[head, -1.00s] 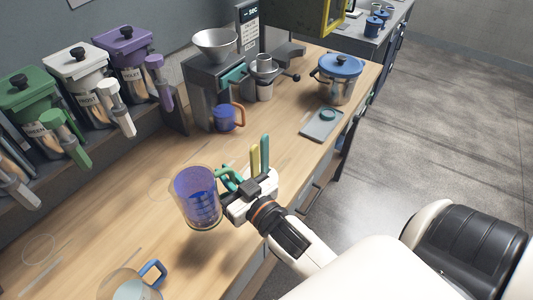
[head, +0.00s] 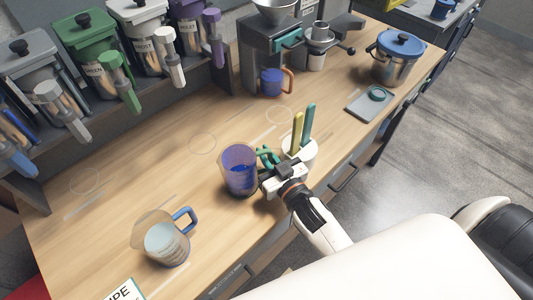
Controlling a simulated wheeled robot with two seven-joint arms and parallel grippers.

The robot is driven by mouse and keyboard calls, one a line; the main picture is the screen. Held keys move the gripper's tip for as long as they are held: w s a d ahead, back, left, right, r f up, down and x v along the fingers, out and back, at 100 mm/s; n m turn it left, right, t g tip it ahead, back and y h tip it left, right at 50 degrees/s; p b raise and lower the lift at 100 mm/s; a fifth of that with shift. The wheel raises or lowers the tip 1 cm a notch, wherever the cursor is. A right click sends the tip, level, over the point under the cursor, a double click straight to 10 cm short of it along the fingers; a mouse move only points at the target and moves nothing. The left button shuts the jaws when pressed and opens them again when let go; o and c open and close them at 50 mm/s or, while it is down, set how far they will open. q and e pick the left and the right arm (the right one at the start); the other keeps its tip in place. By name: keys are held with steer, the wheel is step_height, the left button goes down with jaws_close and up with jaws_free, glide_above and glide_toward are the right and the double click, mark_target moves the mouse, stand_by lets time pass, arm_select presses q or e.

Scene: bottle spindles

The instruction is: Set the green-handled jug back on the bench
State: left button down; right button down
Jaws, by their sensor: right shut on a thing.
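The green-handled jug (head: 239,172) is clear with blue contents and stands upright near the middle of the head view. My right gripper (head: 268,172) is shut on its green handle (head: 266,155), from the jug's right side. The jug is over the wooden bench (head: 130,175), near its front edge; I cannot tell if its base touches the wood. My left gripper is not in view.
A white holder (head: 303,152) with yellow and teal handles stands close behind my right gripper. A blue-handled jug (head: 167,243) stands at the lower left. A mug with an orange handle (head: 271,82) and a lidded pot (head: 393,67) are farther back. Bare bench lies left of the held jug.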

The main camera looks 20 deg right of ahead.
steer(key=c, duration=1.9)
jaws_free()
steer(key=shift+f, duration=0.15)
steer(key=o, duration=0.4)
steer(key=shift+s, duration=0.15)
steer(key=s+b, duration=0.1)
steer(key=s, duration=0.6)
steer(key=s+d+b, duration=0.1)
steer(key=s, duration=0.2)
steer(key=shift+s+d+b, duration=0.1)
steer(key=shift+s+b, duration=0.1)
steer(key=shift+b, duration=0.1)
steer(key=shift+s+d+r, duration=0.1)
steer(key=shift+s+r, duration=0.15)
steer(key=shift+s, duration=0.4)
